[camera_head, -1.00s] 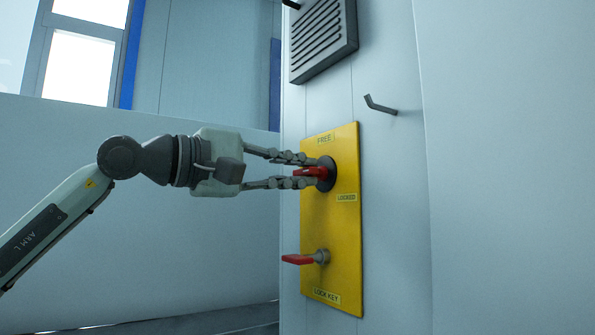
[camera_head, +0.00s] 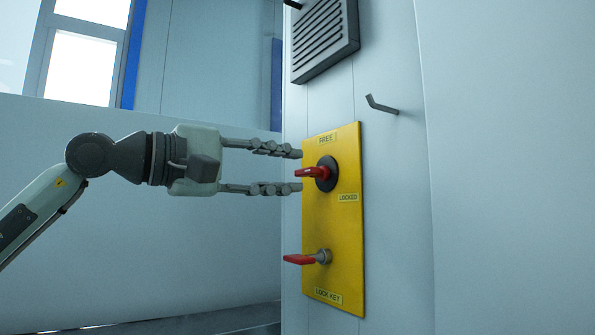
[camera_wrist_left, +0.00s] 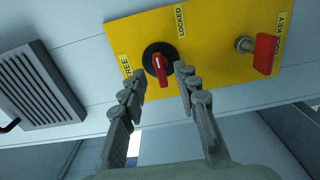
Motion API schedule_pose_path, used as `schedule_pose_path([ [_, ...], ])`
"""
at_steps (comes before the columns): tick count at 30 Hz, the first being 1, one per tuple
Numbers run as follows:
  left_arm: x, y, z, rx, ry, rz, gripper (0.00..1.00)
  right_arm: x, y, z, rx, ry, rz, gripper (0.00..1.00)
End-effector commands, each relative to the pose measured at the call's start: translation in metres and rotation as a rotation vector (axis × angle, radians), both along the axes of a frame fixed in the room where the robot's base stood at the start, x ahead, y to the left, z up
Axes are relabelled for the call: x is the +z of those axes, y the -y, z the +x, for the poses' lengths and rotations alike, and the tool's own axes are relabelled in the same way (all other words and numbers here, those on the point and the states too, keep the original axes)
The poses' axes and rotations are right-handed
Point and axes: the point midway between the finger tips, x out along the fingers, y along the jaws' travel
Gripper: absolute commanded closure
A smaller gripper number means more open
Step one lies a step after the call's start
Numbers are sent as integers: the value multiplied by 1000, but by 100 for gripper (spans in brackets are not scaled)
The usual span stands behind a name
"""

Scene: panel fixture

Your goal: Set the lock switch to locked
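The lock switch (camera_head: 312,173) is a red handle on a round black base, mounted on the upper part of a yellow panel (camera_head: 345,235). The FREE label (camera_head: 326,140) is above it and the LOCKED label (camera_head: 348,197) is below and to its right. The handle lies roughly level in the head view; which label it is set to is hard to tell. My left gripper (camera_head: 299,171) is open and empty, its fingertips above and below the handle's outer end. In the left wrist view the handle (camera_wrist_left: 161,68) shows between the spread fingers, apart from both. My right gripper is out of view.
A second red handle (camera_head: 300,259) on a grey stem sits lower on the panel, by the LOCK KEY label (camera_head: 328,296). A grey vent (camera_head: 324,38) and a bent hook (camera_head: 381,105) stick out of the wall above.

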Motion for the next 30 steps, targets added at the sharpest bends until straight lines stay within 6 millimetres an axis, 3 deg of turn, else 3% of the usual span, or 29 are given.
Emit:
schedule_pose_path([
  [6,0,-42,-26,5,0,0,69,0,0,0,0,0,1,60],
  [12,-1,-67,-43,2,-3,1,69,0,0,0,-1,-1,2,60],
  [30,0,-75,-50,0,-1,1,69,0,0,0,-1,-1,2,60],
])
